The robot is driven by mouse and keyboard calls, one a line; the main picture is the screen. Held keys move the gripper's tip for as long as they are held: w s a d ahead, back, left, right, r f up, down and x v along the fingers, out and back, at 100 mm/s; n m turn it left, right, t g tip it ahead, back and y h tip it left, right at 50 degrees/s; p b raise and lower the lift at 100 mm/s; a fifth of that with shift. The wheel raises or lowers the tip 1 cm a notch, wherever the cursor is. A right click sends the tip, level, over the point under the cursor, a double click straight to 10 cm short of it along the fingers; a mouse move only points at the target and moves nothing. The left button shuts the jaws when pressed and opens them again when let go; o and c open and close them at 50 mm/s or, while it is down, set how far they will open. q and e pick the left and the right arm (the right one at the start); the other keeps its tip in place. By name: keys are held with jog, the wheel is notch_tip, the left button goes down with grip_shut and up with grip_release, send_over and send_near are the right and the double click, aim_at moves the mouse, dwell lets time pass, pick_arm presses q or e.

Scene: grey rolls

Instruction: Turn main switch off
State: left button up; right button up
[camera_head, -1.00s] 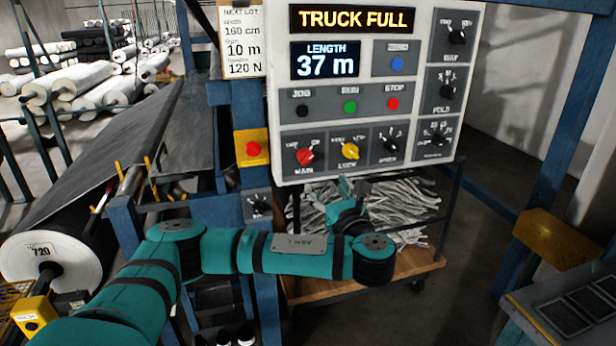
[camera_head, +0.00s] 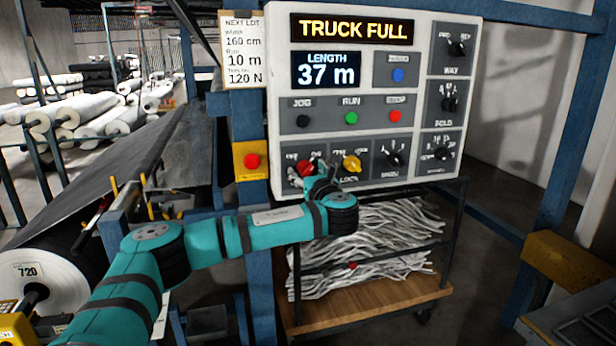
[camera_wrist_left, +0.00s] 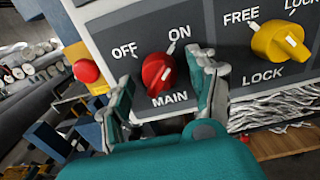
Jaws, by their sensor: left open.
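The main switch is a red rotary knob (camera_wrist_left: 158,73) on the grey control panel, labelled MAIN, with OFF at upper left and ON at upper right. Its white mark points up and right, toward ON. In the head view the knob (camera_head: 305,168) is partly covered by my left gripper (camera_head: 317,167). In the wrist view my left gripper (camera_wrist_left: 163,80) is open, with one finger on each side of the knob. I see a gap on each side. My right gripper is not in view.
The yellow LOCK knob (camera_wrist_left: 278,41) sits close to the right of the gripper. A red button on a yellow box (camera_head: 251,161) is to the left. A cart of white strips (camera_head: 380,245) stands below the panel.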

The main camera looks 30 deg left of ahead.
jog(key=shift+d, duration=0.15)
pick_arm(q)
jog(key=shift+c, duration=1.2)
jog(key=c, duration=0.9)
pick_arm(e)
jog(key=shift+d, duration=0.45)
